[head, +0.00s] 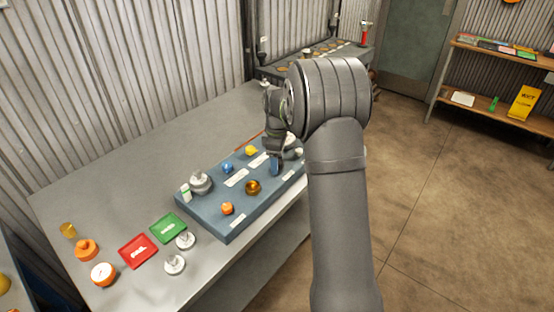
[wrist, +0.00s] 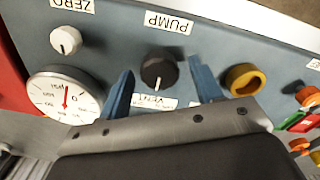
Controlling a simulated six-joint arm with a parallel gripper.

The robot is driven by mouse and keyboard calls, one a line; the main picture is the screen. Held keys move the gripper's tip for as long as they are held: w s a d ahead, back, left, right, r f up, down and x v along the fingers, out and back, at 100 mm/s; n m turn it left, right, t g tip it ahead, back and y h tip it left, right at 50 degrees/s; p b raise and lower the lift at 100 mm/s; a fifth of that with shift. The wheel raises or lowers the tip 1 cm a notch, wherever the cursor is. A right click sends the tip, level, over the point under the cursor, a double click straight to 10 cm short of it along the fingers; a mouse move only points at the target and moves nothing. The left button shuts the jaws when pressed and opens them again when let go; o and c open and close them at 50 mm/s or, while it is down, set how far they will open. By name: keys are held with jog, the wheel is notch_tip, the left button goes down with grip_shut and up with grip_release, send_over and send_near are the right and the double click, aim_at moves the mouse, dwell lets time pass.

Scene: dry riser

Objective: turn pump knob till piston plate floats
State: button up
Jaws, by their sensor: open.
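The black pump knob (wrist: 159,73) sits on the blue-grey panel under a PUMP label, with a white pointer line on its face. My gripper (wrist: 161,68) is open, with one blue finger on each side of the knob; I cannot tell whether they touch it. In the head view my gripper (head: 275,166) is over the far right part of the panel (head: 229,232), and the pump knob is hidden. A grey round stepped piece (head: 200,182) at the panel's left end may be the piston plate; I cannot tell whether it floats.
In the wrist view a white gauge (wrist: 64,98) with a red needle and a white ZERO knob (wrist: 66,40) are left of the knob; a yellow ring-shaped knob (wrist: 243,80) is right. Red (head: 138,251) and green (head: 168,228) trays and silver weights (head: 174,264) lie on the bench.

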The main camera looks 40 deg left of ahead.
jog(key=c, duration=1)
jog(key=shift+m, duration=0.4)
jog(key=m, duration=0.3)
jog(key=shift+m, duration=0.4)
jog(key=m, duration=0.8)
jog(key=shift+w+m, duration=0.1)
jog(key=shift+m, duration=2.2)
